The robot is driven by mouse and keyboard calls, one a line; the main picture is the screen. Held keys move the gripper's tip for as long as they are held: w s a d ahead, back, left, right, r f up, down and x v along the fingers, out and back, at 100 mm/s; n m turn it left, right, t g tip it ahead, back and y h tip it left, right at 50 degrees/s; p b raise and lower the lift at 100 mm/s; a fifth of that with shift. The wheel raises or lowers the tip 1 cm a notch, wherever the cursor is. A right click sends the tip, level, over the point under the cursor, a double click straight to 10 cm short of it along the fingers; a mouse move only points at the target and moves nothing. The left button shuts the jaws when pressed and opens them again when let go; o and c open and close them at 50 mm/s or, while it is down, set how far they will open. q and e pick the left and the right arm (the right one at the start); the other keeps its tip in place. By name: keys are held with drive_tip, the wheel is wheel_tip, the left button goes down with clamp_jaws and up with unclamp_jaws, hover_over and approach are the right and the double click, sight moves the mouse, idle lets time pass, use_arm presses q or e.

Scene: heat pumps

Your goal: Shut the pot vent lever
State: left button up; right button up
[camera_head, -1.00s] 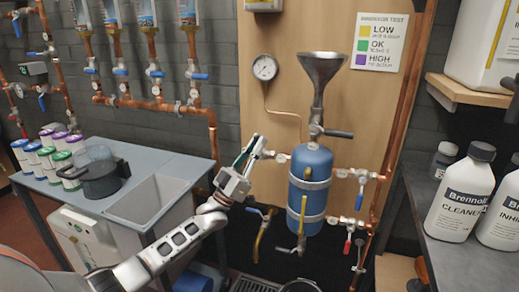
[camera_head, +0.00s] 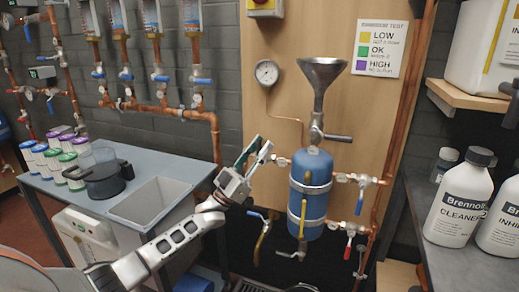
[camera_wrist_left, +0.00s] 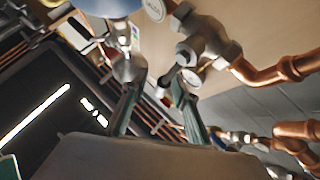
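The blue pot (camera_head: 311,183) hangs upright on the wooden board with a metal funnel (camera_head: 322,78) above it. A grey lever (camera_head: 338,138) sticks out to the right under the funnel. A small fitting (camera_head: 281,161) is at the pot's upper left. My left gripper (camera_head: 261,150) is left of this fitting, tilted up, its fingers apart. In the left wrist view my left gripper (camera_wrist_left: 158,85) is open. A dark-ended lever (camera_wrist_left: 167,78) on a metal valve (camera_wrist_left: 203,40) shows between or just beyond its fingertips. I cannot tell whether they touch, or which lever is the vent's.
A round gauge (camera_head: 267,73) and copper pipe are above my left gripper. A blue-handled valve (camera_head: 360,205) and a red-handled valve (camera_head: 348,250) are at the lower right. A shelf with white bottles (camera_head: 460,200) stands right.

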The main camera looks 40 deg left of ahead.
use_arm(q)
drive_tip(key=shift+f, duration=0.15)
drive_tip(key=v, duration=0.8)
